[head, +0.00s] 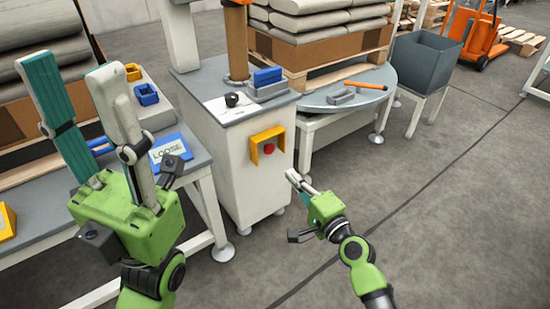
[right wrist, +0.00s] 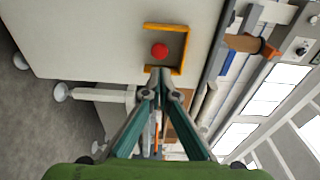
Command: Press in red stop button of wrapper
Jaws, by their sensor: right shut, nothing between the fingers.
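The red stop button (head: 269,148) sits inside a yellow three-sided guard (head: 254,151) on the front face of the white wrapper cabinet (head: 240,185). In the right wrist view the red button (right wrist: 159,50) and its guard (right wrist: 184,52) lie just beyond my fingertips. My right gripper (head: 292,177) is shut and empty, in front of the cabinet and a little below and right of the button, apart from it in the head view. Its closed tips also show in the right wrist view (right wrist: 160,72). My left gripper (head: 78,92) is open and empty, raised at the left.
A table with a LOOSE sign (head: 168,150) and a blue bin (head: 147,94) stands at the left. A round turntable (head: 320,97) with stacked sacks (head: 310,22) is behind the cabinet. A grey bin (head: 425,65) stands at the right.

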